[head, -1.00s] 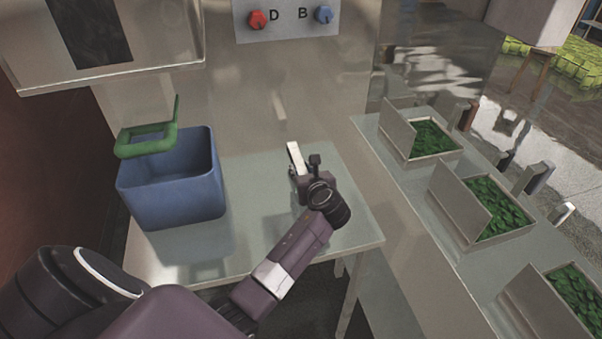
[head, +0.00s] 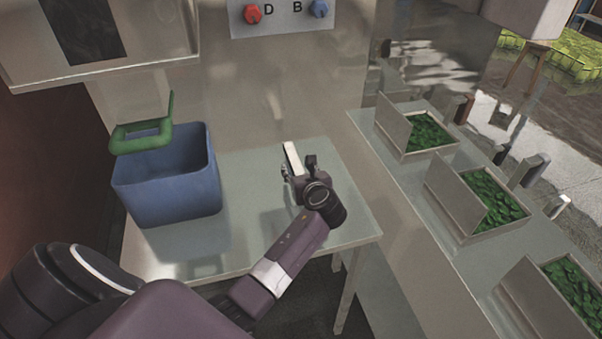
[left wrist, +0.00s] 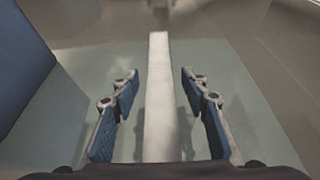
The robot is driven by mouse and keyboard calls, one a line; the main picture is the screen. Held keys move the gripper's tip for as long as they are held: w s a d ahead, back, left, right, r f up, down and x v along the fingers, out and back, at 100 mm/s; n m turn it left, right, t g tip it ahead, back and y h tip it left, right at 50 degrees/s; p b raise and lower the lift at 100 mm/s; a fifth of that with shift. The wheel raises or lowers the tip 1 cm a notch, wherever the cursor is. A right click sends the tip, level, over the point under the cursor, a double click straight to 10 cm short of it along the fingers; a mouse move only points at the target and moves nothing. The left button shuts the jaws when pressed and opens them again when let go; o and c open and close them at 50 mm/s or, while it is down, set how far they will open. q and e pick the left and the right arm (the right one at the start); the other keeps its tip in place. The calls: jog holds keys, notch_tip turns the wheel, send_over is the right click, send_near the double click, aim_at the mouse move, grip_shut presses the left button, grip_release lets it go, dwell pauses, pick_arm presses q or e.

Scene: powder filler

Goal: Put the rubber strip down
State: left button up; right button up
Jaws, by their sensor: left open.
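The rubber strip is a long, narrow white piece (head: 292,158) above or on the right part of the steel table (head: 250,165). In the left wrist view the strip (left wrist: 160,95) runs straight away between the two fingers, with a gap on each side. My left gripper (head: 298,172) is open around the strip; its blue-padded fingers (left wrist: 159,92) do not touch it in the left wrist view. The strip's near end is hidden by the gripper body. I cannot tell whether its whole length rests on the table. My right gripper is not in view.
A blue bin (head: 168,185) with a green frame-shaped piece (head: 140,138) at its rim stands on the table's left. A panel with red and blue knobs (head: 285,12) is behind. Boxes of green leaves (head: 430,132) line the right counter. The table between bin and gripper is clear.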

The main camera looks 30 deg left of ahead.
pick_arm(q)
jog(key=b+v, duration=0.1)
jog(key=v, duration=1)
jog(key=shift+s+d+r, duration=0.1)
jog(key=shift+s+d, duration=0.15)
